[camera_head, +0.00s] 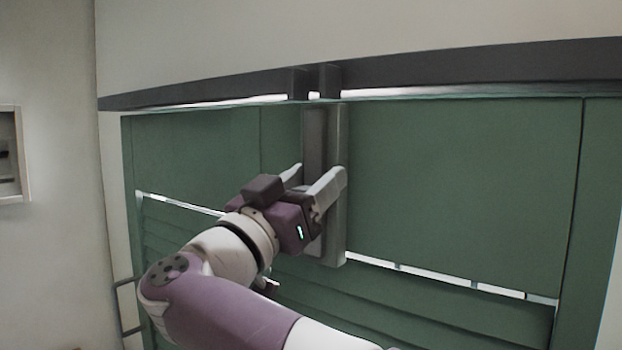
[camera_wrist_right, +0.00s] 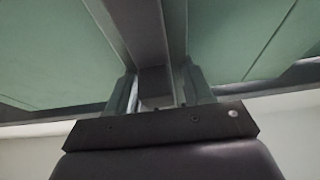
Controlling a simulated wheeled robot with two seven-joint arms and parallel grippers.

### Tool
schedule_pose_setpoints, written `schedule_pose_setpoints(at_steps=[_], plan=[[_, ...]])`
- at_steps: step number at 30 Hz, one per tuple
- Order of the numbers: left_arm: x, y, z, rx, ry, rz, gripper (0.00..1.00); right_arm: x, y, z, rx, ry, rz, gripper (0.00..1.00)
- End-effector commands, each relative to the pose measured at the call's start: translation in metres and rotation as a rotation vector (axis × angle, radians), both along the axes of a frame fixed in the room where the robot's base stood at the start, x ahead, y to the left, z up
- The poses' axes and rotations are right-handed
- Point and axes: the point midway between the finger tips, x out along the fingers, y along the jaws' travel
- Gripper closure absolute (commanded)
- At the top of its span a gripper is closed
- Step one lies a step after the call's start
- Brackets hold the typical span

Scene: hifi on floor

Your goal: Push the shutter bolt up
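The shutter bolt (camera_head: 334,140) is a long upright grey bar on the middle of the green shutters (camera_head: 450,190). Its top is just under the brackets on the dark rail. My right gripper (camera_head: 310,180) is at the lower half of the bolt, its two pale fingers apart and pointing at it. In the right wrist view, a dark block (camera_wrist_right: 155,85) on the bolt (camera_wrist_right: 138,25) sits between the fingers of my right gripper (camera_wrist_right: 160,90), with a narrow gap showing on its right. The wrist hides the bolt's lower left part in the head view. My left gripper is not visible.
A dark rail (camera_head: 480,68) with two small brackets (camera_head: 314,82) at its middle crosses above the shutters. A grey handle (camera_head: 122,305) sticks out at the lower left. A framed box (camera_head: 10,155) is on the left wall. Light shows through slits between the panels.

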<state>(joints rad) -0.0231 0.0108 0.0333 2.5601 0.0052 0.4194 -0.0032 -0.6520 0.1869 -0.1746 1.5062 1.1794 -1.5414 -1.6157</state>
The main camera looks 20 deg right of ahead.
Motion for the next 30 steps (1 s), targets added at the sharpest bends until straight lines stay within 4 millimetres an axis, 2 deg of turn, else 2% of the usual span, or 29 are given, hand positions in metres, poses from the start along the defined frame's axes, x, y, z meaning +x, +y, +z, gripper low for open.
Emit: schedule_pose_setpoints(at_steps=[1, 4, 9, 17, 25, 26, 27, 30], plan=[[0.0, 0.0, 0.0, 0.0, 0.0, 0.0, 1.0, 0.0, 0.0, 0.0, 0.0, 0.0, 0.0, 0.66], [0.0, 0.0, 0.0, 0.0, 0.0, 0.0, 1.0, 0.0, 0.0, 0.0, 0.0, 0.0, 0.0, 0.99], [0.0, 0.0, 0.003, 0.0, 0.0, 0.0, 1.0, 0.0, 0.0, 0.004, 0.0, -0.002, -0.001, 1.0], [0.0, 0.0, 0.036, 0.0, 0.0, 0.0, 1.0, -0.001, 0.0, 0.043, 0.001, -0.001, 0.001, 1.0], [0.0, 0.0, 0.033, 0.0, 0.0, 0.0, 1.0, -0.002, 0.0, 0.042, 0.0, -0.007, 0.0, 1.0], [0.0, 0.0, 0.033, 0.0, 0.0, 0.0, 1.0, -0.002, 0.0, 0.042, 0.001, -0.007, 0.0, 0.6], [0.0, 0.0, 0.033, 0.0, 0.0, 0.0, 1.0, -0.002, 0.0, 0.042, 0.001, -0.007, 0.0, 0.47], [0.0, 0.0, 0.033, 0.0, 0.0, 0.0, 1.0, -0.001, 0.0, 0.042, 0.0, -0.005, 0.001, 0.47]])
